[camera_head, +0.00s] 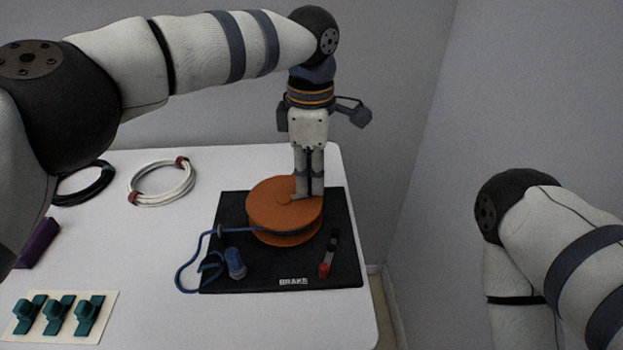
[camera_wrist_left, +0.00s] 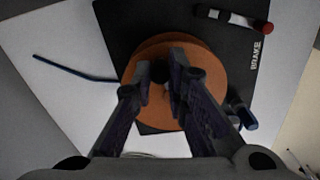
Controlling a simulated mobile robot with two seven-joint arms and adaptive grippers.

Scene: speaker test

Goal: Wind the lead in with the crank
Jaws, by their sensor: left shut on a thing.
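The orange cable reel (camera_head: 270,205) lies flat on a black base board (camera_head: 345,272) marked BRAKE. My left gripper (camera_head: 309,194) points down at the right part of the reel's top. It is shut on the crank, whose knob is mostly hidden by the fingers. In the left wrist view, the fingers (camera_wrist_left: 160,88) close over the reel (camera_wrist_left: 212,75). The blue lead (camera_head: 181,271) leaves the reel at its left and loops over the board's left edge. Its blue plug (camera_head: 235,262) rests on the board. My right gripper is outside the view.
A white cable coil (camera_head: 161,183), a black coil (camera_head: 85,184), a purple block (camera_head: 38,243) and a card with teal clips (camera_head: 84,317) lie left. Walls stand behind and right.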

